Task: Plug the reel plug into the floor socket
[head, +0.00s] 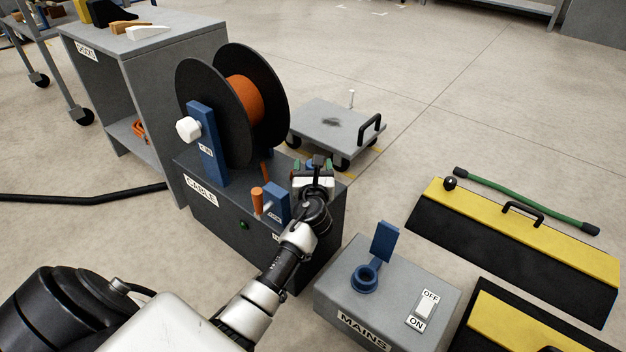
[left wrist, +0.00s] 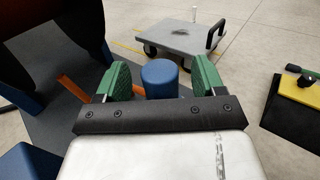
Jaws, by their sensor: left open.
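The reel plug appears to be the blue cylinder (left wrist: 160,78) on top of the dark CABLE box (head: 200,190). In the left wrist view it stands between the green fingertips of my open left gripper (left wrist: 158,82), with a gap visible on each side. In the head view my left gripper (head: 314,166) is over the right end of the box and mostly hides the plug. The floor socket (head: 366,279) is a blue ring on the grey MAINS box (head: 335,302), with its blue lid (head: 384,241) raised. My right gripper is not in view.
The cable reel (head: 270,105) stands on the CABLE box, with an orange-handled lever (head: 257,199) beside my arm. An OFF/ON switch (head: 424,304) is right of the socket. A grey cart (head: 335,127) is behind; yellow-black ramps (head: 520,230) lie right. Floor between is clear.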

